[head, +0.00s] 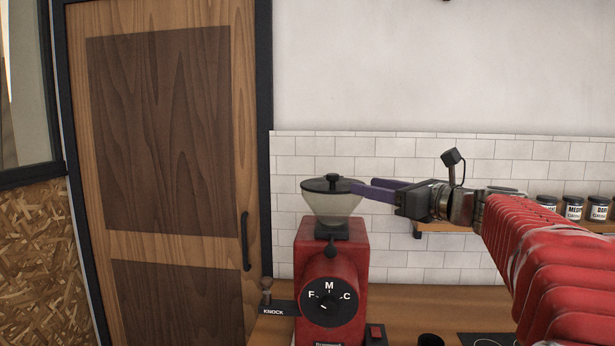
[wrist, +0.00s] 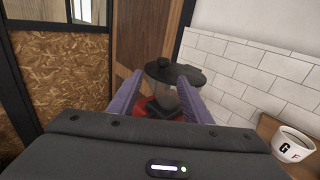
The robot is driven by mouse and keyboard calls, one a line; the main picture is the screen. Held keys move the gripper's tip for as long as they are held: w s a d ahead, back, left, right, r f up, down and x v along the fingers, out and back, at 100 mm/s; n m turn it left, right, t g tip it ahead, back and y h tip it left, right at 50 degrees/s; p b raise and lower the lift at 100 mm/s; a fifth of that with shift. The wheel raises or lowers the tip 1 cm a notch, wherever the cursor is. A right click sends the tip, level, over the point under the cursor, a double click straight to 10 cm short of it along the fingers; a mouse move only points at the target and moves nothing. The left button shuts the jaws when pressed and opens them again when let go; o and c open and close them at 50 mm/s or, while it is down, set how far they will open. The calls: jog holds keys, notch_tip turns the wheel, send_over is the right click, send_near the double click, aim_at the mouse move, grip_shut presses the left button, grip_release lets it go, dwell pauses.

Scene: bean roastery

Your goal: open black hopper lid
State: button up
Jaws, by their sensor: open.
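The black hopper lid (head: 332,185) lies flat on the translucent hopper (head: 331,207) of a red grinder (head: 333,266), with a small knob on top. My gripper (head: 362,188) comes in from the right, its purple fingers pointing left at lid height, their tips close to the lid's right edge. In the wrist view, the open fingers (wrist: 158,92) stand either side of the hopper, and the lid (wrist: 172,72) shows between and beyond them. Nothing is held. I cannot tell whether a fingertip touches the lid.
A wooden counter (head: 450,312) carries the grinder. A knock box (head: 278,308) stands at its left, and a small red switch (head: 375,334) at its right. A shelf (head: 455,229) and labelled jars (head: 573,208) are at the right. A wooden door (head: 165,180) is behind left.

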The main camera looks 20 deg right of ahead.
aim_at(337, 176)
jog(key=shift+d+r, duration=0.3)
jog(key=shift+d, duration=0.1)
jog(key=shift+w+a, duration=0.1)
jog(key=shift+w, duration=0.05)
jog(key=x, duration=1.3)
jog(key=shift+w+r, duration=0.1)
jog(key=shift+w, duration=0.2)
jog(key=shift+c, duration=0.3)
grip_shut()
